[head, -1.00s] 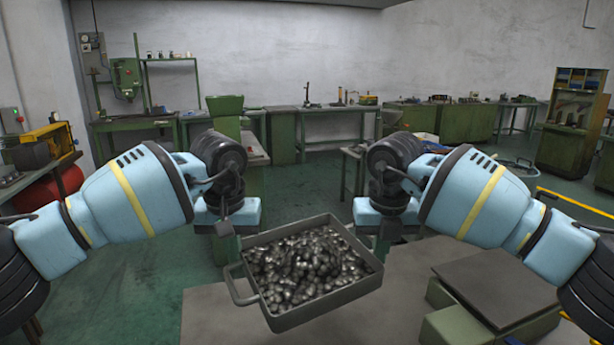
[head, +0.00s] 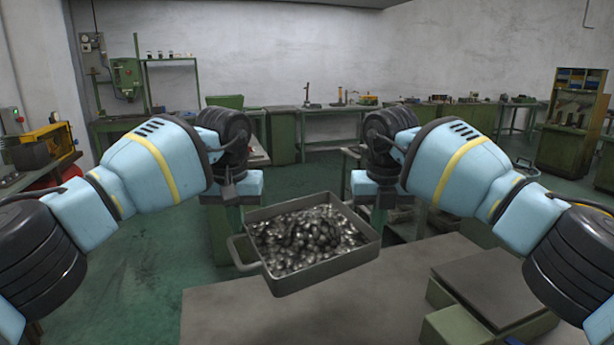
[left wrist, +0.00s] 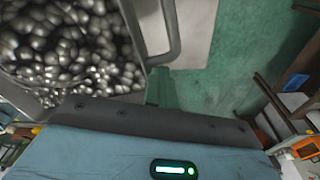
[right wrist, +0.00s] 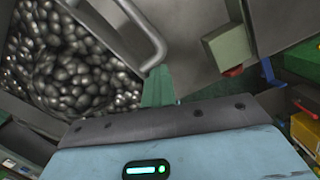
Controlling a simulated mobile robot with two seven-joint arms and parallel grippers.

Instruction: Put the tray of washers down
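The tray of washers (head: 328,275) is a dark grey rectangular tray filled with shiny metal pieces, at the centre of the head view. It is in the air between my arms, its near part overlapping the far edge of the grey tabletop (head: 300,315). My left gripper (head: 230,228) is at its left side and my right gripper (head: 378,222) at its right side. The left wrist view shows a green finger (left wrist: 161,86) against the tray wall by a handle. The right wrist view shows the same on the other side (right wrist: 158,86). The lower fingertips are hidden; both grippers appear shut on the tray.
A dark flat plate (head: 500,282) on a green block stands on the tabletop's right side. The tabletop's front middle is clear. Green benches (head: 330,125) line the back wall, with open green floor (head: 170,270) at left.

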